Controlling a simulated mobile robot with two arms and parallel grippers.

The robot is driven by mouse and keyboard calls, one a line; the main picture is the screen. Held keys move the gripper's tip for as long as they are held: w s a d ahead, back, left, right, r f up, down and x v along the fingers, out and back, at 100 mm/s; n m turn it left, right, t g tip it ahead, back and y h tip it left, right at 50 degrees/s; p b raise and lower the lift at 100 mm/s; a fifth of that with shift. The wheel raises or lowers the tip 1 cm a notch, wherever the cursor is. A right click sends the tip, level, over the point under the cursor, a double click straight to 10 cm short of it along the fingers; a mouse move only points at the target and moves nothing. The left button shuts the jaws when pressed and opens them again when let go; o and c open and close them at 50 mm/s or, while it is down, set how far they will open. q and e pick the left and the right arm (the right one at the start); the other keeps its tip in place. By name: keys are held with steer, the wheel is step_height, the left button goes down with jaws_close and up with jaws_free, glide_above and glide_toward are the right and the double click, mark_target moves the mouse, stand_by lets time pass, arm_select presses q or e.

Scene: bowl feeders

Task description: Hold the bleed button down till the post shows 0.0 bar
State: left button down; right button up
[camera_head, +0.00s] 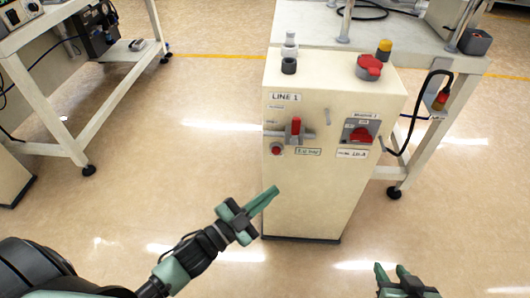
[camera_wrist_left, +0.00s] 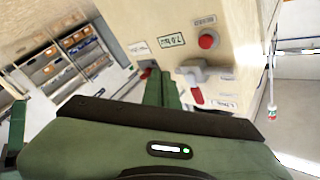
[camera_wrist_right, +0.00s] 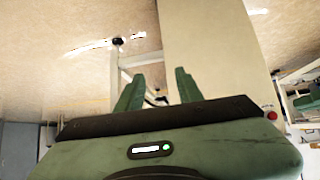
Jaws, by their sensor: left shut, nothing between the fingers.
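The cream post (camera_head: 305,200) labelled LINE 1 stands ahead of me. My right gripper (camera_head: 391,268) is open and empty at the lower right.
A red-handled valve (camera_head: 296,128) sits just above the button. A red rotary switch (camera_head: 361,135) is on the right of the face, and a red knob (camera_head: 369,67) is on top. A table (camera_head: 330,25) stands behind. The floor left of the post is clear.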

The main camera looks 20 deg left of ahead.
mark_target(276, 151)
arm_select(q)
steer(key=shift+d+r+h, duration=0.1)
steer(key=shift+r+h, duration=0.2)
steer(key=shift+r, duration=0.35)
arm_select(e)
steer(key=shift+a+r, duration=0.2)
steer(key=shift+r, duration=0.4)
